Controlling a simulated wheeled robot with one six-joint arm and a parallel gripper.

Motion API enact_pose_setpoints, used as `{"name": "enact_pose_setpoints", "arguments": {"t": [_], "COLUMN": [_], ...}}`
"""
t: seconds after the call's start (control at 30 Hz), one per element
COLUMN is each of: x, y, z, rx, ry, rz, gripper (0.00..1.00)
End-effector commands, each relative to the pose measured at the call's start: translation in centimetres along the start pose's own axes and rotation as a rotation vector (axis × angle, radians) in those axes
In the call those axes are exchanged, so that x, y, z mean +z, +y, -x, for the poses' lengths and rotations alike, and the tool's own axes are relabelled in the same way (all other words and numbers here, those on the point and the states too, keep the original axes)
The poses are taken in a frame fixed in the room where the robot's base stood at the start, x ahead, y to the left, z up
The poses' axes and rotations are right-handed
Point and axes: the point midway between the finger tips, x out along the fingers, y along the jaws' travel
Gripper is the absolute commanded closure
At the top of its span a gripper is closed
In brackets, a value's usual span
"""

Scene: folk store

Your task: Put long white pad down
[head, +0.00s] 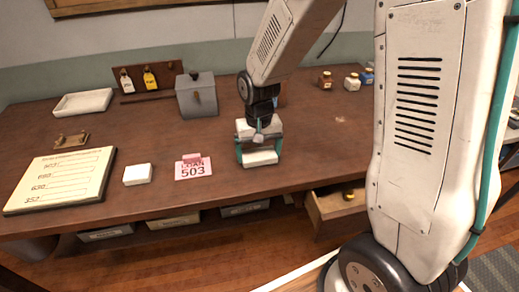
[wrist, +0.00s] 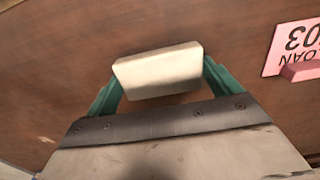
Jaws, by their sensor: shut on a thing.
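The long white pad (head: 261,158) is a pale, narrow block. It lies crosswise between the teal fingers of my gripper (head: 259,154), near the front edge of the brown table. In the wrist view the pad (wrist: 158,73) spans the gap between the two fingers of my gripper (wrist: 161,82), which is shut on its ends. The brown wood shows all around the pad. I cannot tell whether its underside touches the tabletop.
A pink "LOAN 503" card (head: 193,172) lies to the left, then a small white block (head: 137,174) and a list board (head: 60,181). A grey box (head: 197,97) and white tray (head: 83,103) stand behind. An open drawer (head: 336,205) juts out at front right.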

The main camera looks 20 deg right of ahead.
Motion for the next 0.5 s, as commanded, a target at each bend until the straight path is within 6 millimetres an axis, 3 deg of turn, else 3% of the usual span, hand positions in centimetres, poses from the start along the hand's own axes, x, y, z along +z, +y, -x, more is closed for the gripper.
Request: {"name": "enact_pose_setpoints", "arguments": {"t": [0.27, 0.3, 0.33, 0.5], "x": [-0.02, -0.03, -0.04, -0.07], "y": [0.11, 0.14, 0.15, 0.3], "z": [-0.2, -0.26, -0.22, -0.21], "rx": [0.0, 0.0, 0.0, 0.0], "ry": [0.0, 0.0, 0.001, 0.001], "rz": [-0.002, -0.002, -0.003, -0.005], "gripper": [0.35, 0.08, 0.0, 0.0]}}
